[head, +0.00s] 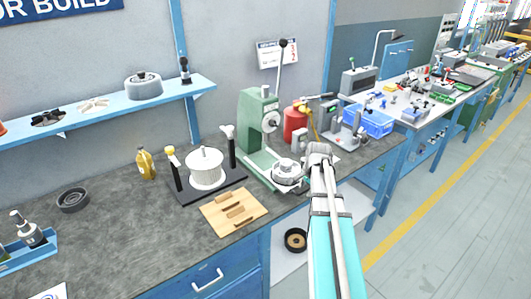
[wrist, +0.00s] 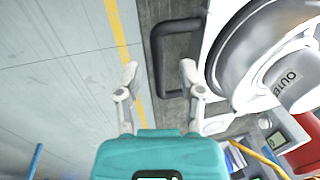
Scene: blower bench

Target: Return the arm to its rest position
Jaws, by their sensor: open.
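My arm (head: 332,225) reaches from the bottom of the head view up to the bench's front edge, by the green press. In the wrist view my gripper (wrist: 159,72) is open, its two fingers apart with nothing between them. Beyond the fingers are a dark loop-shaped handle (wrist: 158,62) and the floor. A large round silver-white part (wrist: 228,50) with lettering fills the wrist view's upper right, beside the right finger. In the head view my fingers cannot be made out. A round silver part (head: 287,170) sits at the press base, left of my arm's end.
The green press (head: 252,122) stands behind my arm's end. A white pot-like housing (head: 206,168) and a wooden tray (head: 232,224) are to the left. A red can (head: 295,122) and blue bin (head: 368,120) are to the right. The aisle floor (head: 450,220) is clear.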

